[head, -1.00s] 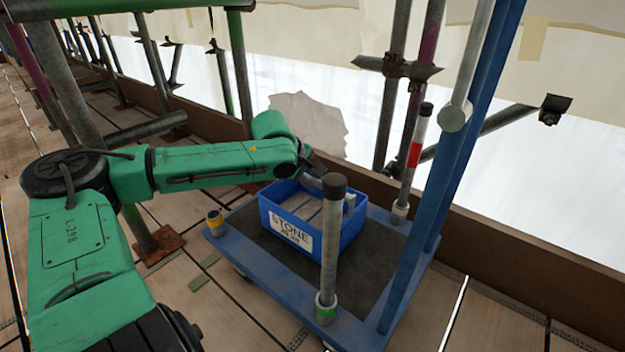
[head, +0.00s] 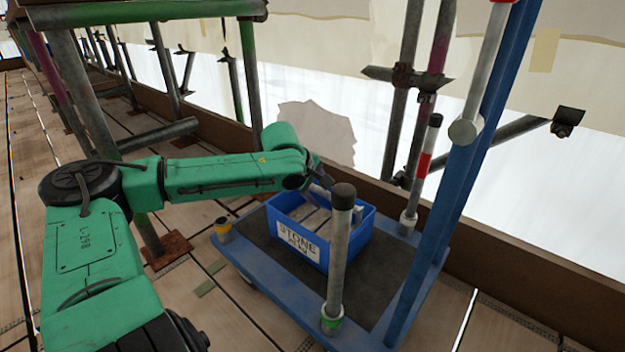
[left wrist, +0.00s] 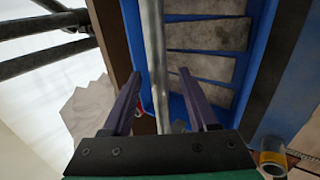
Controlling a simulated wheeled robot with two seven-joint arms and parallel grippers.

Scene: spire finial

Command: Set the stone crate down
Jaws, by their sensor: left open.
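The stone crate (head: 302,248) is a blue open box with a white STONE label and grey slabs inside. It sits upright on the dark deck of a blue trolley (head: 275,300). My left gripper (head: 325,192) is at the crate's far rim, partly hidden behind the arm and a post. In the left wrist view the two dark fingers (left wrist: 160,76) are spread apart, with a grey bar (left wrist: 155,45) running between them beside the slabs of the crate (left wrist: 208,68). I cannot tell whether the fingers touch the bar. My right gripper is not in view.
A grey post with a black cap (head: 341,235) stands at the trolley's near side. A red-and-white post (head: 424,165) and a blue upright frame (head: 450,190) stand at the right. A short yellow-topped post (head: 222,228) stands at the left corner. The deck right of the crate is clear.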

